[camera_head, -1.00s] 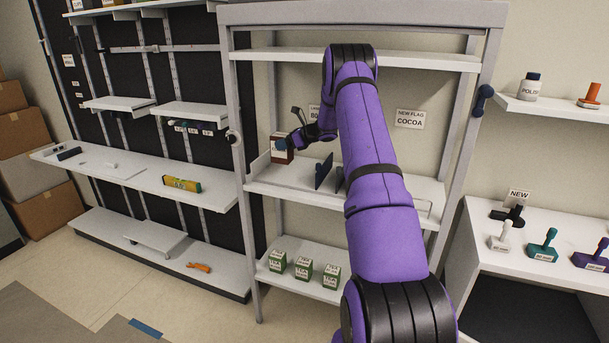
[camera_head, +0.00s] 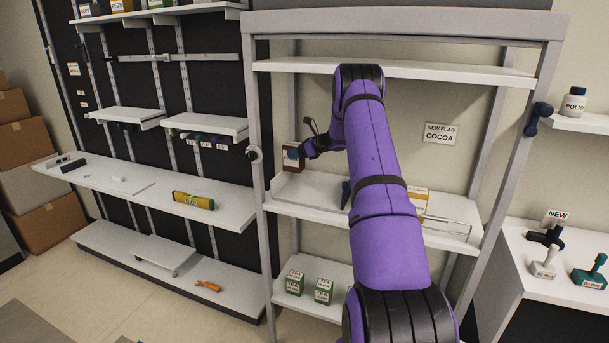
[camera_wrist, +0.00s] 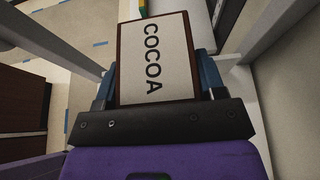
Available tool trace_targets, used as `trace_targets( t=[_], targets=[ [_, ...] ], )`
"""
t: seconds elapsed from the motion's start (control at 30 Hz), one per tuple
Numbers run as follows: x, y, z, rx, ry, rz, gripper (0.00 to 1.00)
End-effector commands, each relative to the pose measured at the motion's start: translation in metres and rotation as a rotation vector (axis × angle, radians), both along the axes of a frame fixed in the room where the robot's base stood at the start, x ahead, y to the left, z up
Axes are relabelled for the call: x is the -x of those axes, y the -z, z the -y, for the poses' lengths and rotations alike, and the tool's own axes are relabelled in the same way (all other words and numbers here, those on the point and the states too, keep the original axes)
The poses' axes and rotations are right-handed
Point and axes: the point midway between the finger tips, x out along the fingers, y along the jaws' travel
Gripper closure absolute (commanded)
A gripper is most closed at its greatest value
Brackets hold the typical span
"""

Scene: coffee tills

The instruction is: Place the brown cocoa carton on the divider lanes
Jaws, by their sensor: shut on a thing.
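The brown cocoa carton (camera_head: 293,160) is held at the left end of the grey rack's middle shelf, a little above it as far as I can tell. In the wrist view the carton (camera_wrist: 155,60) shows its pale COCOA label, with a blue finger on each side. My gripper (camera_head: 304,151) is shut on it. The divider lanes are on the middle shelf (camera_head: 300,197). A dark blue divider (camera_head: 346,194) stands there, right of the carton. My arm hides much of the shelf's middle.
A yellow-and-white carton (camera_head: 418,198) stands on the same shelf, right of my arm. A COCOA sign (camera_head: 440,133) is on the wall behind. The rack's left post (camera_head: 257,160) is close to the carton. Green tea boxes (camera_head: 323,290) stand on the shelf below.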

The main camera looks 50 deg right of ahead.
Motion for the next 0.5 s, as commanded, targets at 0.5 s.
trace_targets(
  t=[0.5],
  targets=[
    [0.000,0.066,0.000,-0.001,0.000,0.000,0.62]
  ],
)
